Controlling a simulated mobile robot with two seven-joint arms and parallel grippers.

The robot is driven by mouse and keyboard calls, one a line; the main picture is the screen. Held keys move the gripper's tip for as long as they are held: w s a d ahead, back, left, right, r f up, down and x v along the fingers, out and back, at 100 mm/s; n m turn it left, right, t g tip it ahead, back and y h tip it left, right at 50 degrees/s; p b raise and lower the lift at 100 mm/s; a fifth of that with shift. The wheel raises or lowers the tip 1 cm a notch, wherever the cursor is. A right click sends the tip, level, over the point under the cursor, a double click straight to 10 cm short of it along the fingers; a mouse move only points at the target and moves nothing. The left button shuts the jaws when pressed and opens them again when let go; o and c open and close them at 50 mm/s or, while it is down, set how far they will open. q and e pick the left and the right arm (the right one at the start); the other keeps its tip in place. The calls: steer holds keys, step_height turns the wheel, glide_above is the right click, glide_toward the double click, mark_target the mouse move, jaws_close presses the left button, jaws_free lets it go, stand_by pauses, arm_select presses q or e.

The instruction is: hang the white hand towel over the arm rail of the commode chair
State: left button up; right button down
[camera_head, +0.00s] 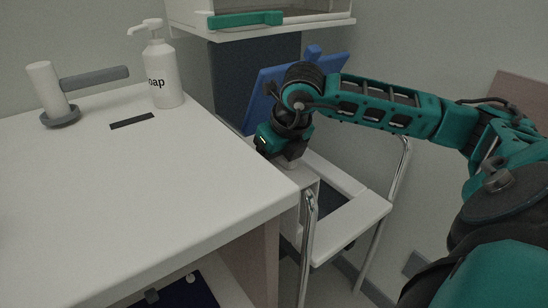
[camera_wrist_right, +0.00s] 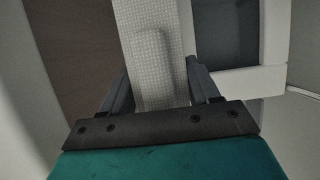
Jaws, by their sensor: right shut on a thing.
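The white hand towel (camera_wrist_right: 151,25) has a waffle texture and runs up the middle of the right wrist view. My right gripper (camera_wrist_right: 160,92) is shut on it, with a finger at each side. In the head view, my right gripper (camera_head: 284,160) points down beside the commode chair (camera_head: 350,215), near its left arm side, and the towel (camera_head: 306,174) shows partly below it. The chair has a blue backrest (camera_head: 262,98), a white seat with a dark opening and chrome legs. I cannot tell whether the towel touches the arm rail. My left gripper is not in view.
A white counter (camera_head: 130,190) fills the left, its edge close to my right gripper. A shelf (camera_head: 260,30) with a green item (camera_head: 245,19) is behind.

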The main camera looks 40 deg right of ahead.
steer(key=shift+f, duration=0.15)
steer(key=shift+c, duration=0.8)
jaws_free()
steer(key=p+v, duration=0.3)
steer(key=v, duration=0.9)
steer(key=shift+a+r, duration=0.1)
steer(key=shift+r, duration=0.15)
arm_select(q)
steer(key=shift+s+a+r+y, duration=0.25)
steer(key=shift+a+r+y, duration=0.05)
steer(key=shift+a+r, duration=0.25)
arm_select(e)
steer(key=shift+s+r, duration=0.1)
steer(key=shift+r, duration=0.15)
arm_select(q)
steer(key=shift+d+r, duration=0.1)
